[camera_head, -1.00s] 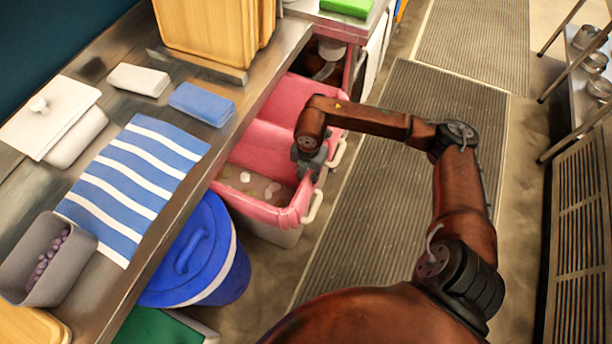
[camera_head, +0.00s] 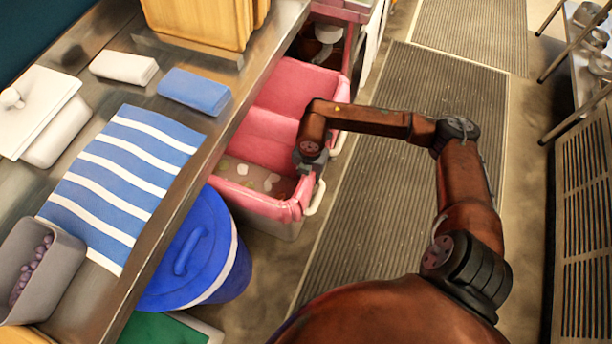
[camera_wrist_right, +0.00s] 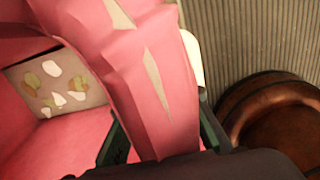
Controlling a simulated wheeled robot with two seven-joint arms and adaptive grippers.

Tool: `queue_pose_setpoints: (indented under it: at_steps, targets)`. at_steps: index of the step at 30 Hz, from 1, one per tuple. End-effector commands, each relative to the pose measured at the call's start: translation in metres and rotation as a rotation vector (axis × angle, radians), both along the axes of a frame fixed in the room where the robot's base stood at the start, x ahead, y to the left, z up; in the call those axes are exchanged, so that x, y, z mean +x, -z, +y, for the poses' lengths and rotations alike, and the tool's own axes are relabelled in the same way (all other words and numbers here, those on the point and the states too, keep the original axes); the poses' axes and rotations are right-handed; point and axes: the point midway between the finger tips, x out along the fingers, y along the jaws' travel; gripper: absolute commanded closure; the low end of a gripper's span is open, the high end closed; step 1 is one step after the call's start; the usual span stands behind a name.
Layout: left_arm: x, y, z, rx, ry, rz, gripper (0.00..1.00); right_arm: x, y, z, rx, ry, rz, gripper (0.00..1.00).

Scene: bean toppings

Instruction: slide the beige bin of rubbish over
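The beige bin (camera_head: 274,231) stands on the floor at the edge of the counter, draped with a pink liner (camera_head: 266,204). Pale and greenish scraps of rubbish (camera_head: 245,177) lie inside; they also show in the wrist view (camera_wrist_right: 58,84). My right gripper (camera_head: 312,166) is at the bin's right-hand rim. In the wrist view my right gripper's dark fingers (camera_wrist_right: 165,140) lie on both sides of the liner-covered rim, with the rim filling the space between them. Beige strips show through the liner there. A white handle (camera_head: 316,198) is on the bin's side. My left gripper is not in view.
A blue lidded bin (camera_head: 205,240) stands close in front. The counter (camera_head: 160,235) edge runs along the left, with a striped towel (camera_head: 125,180) on it. A ribbed mat (camera_head: 400,200) lies on the floor to the right, largely clear. A metal shelf stands far right.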

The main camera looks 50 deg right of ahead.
Motion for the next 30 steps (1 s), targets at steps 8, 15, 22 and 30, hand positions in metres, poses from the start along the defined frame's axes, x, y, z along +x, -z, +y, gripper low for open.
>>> queue_pose_setpoints:
  at_steps: [8,15,22,30]
  targets:
    - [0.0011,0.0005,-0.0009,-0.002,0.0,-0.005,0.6,0.0002,0.0003,0.0,0.0,0.0,-0.001,0.77]
    - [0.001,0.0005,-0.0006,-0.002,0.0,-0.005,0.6,0.0001,0.0003,-0.0001,0.0,0.0,0.0,0.91]
    - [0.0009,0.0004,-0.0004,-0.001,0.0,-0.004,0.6,0.0001,0.0004,0.0,0.0,0.0,0.0,1.0]
    - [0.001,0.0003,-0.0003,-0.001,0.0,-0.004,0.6,0.0002,0.0004,-0.0001,-0.001,0.0,0.0,1.0]
